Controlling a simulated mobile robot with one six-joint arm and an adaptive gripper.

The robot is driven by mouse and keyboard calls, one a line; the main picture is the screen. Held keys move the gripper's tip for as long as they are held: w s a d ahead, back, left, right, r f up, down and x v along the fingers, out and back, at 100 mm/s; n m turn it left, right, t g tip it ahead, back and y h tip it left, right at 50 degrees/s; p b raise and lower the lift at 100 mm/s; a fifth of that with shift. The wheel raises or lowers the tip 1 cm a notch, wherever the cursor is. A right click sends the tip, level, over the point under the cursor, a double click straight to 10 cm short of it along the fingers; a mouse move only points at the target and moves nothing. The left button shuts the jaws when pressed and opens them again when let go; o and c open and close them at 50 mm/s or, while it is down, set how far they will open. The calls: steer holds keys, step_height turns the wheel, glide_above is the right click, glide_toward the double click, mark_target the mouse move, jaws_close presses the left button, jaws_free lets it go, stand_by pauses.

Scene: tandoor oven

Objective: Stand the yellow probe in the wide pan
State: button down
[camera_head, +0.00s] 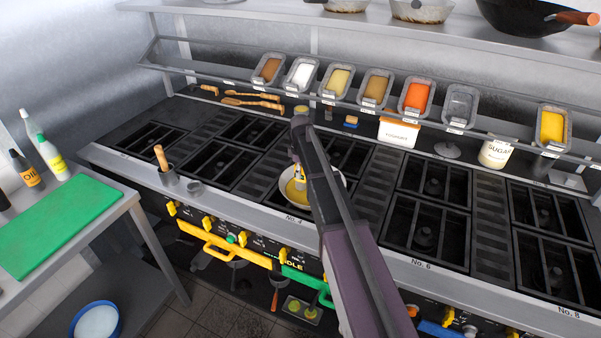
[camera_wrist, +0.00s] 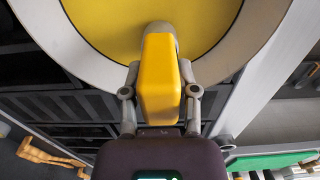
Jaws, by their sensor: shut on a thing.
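The yellow probe (camera_wrist: 160,82) is held between the two grey fingers of my gripper (camera_wrist: 161,100) in the wrist view. Its grey end points towards the yellow inside of the wide pan. The pan's pale rim (camera_wrist: 258,55) curves around it. In the head view, the pan (camera_head: 341,181) sits on the stove above the No. 4 label, partly hidden behind my arm. My gripper (camera_head: 297,160) points down over the pan's left part, with the probe (camera_head: 298,176) below it. I cannot tell whether the probe touches the pan's bottom.
A metal pot with a wooden handle (camera_head: 164,165) stands left on the stove. A rack of seasoning tubs (camera_head: 376,85) runs along the back. A white tub (camera_head: 398,132) and a sugar jar (camera_head: 497,152) stand behind the burners. The right-hand burners (camera_head: 430,215) are clear.

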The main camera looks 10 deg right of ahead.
steer(key=shift+f, duration=0.1)
steer(key=shift+c, duration=1.8)
jaws_free()
step_height(320, 180, up, 12)
steer(key=p, duration=1.2)
steer(key=s+m, duration=1)
steer(key=s, duration=1.9)
steer(key=shift+m, duration=0.4)
